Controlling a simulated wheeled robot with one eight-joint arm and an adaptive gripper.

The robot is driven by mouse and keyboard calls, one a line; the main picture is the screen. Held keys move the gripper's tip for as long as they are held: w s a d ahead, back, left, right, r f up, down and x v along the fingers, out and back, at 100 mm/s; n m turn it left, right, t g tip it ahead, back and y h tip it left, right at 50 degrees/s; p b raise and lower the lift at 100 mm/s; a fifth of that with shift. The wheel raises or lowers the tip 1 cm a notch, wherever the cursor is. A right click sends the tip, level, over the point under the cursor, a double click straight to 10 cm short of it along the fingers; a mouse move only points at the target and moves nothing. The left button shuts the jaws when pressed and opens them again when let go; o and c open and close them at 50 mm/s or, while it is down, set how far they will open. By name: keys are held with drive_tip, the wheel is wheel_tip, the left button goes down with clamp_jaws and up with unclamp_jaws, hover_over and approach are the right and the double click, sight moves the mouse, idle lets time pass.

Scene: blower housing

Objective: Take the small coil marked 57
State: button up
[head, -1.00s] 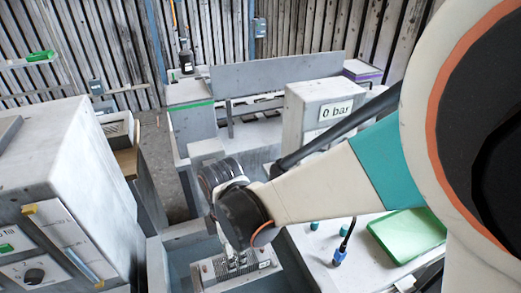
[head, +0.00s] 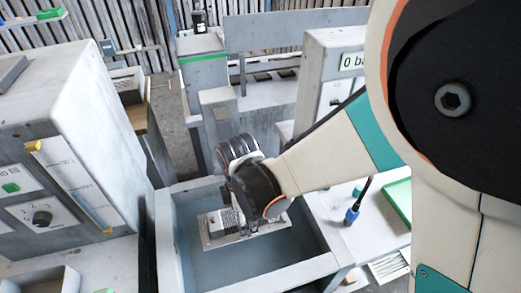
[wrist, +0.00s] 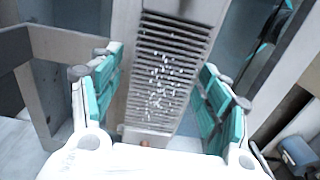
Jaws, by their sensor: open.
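A finned grey coil (wrist: 172,60) with pale specks across its fins lies between the fingers of my gripper (wrist: 160,95) in the wrist view. My gripper is open, with one teal-padded finger on each side of the coil and visible gaps. In the head view the coil (head: 214,226) is partly hidden by my wrist, low over or in a grey open basin (head: 185,275). I cannot read any number on it, so I cannot tell whether it is marked 57. Its exact height over the basin floor is unclear.
The basin's walls stand around my gripper. A grey cabinet (head: 90,130) with a dial and gauge is at the left. A blue-tipped tool (head: 352,215) and a green tray (head: 398,205) are on the right-hand worktop. A box with a "0 bar" display (head: 335,80) stands behind.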

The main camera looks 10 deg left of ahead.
drive_tip(key=c, duration=1.5)
drive_tip(key=shift+r, duration=0.2)
